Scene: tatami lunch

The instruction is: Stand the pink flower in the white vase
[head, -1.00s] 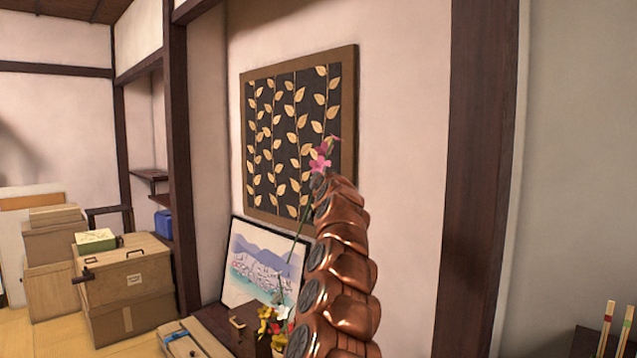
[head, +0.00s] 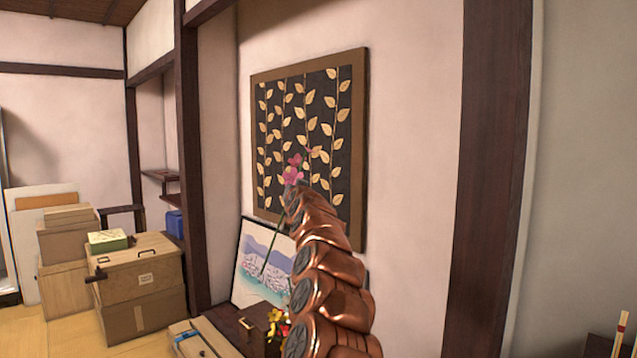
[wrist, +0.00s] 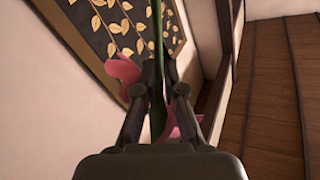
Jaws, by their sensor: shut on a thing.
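The pink flower (head: 293,173) is up in front of the dark leaf-pattern panel in the head view, its green stem slanting down to the left past my copper arm. In the wrist view my gripper (wrist: 157,68) is shut on the green stem between its two fingers. Pink petals (wrist: 122,70) show left of the fingers and below them. In the head view the gripper is mostly hidden by my arm. I cannot make out the white vase in either current view.
A leaf-pattern panel (head: 334,110) hangs on the wall. Below it stand a landscape picture (head: 262,262), a brown box (head: 258,328) and red and yellow flowers (head: 279,326), partly behind my arm. Wooden boxes (head: 140,285) are stacked at left. A dark post (head: 485,170) stands at right.

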